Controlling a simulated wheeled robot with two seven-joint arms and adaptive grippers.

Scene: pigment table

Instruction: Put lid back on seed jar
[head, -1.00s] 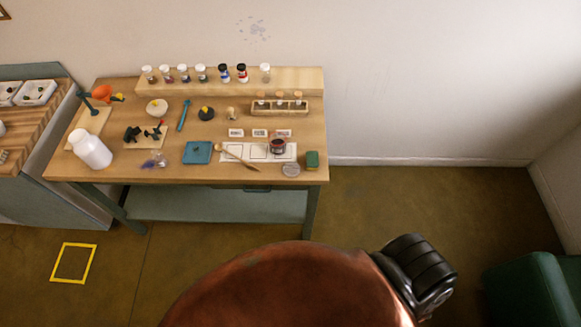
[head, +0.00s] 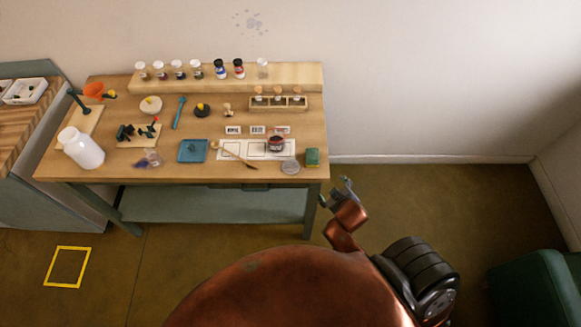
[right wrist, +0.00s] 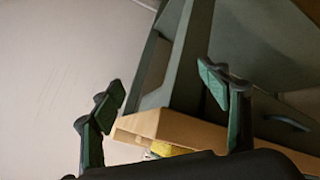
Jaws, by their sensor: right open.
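A small jar with dark contents (head: 277,143), which looks like the seed jar, stands upright on the white sheet at the table's right side. Its top looks open, though it is small in view. A flat grey disc (head: 290,167), which looks like its lid, lies on the table just in front of the jar, near the front edge. My right gripper (head: 341,189) is off the table's front right corner, apart from jar and disc. Its two fingers stand apart and empty in the right wrist view (right wrist: 162,88). My left gripper is out of view.
A green sponge (head: 312,158) sits right of the disc at the table's corner. A brush (head: 238,157) lies left of it. A rack of small vials (head: 278,103) stands behind. The table's wooden edge (right wrist: 205,133) is close in the right wrist view.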

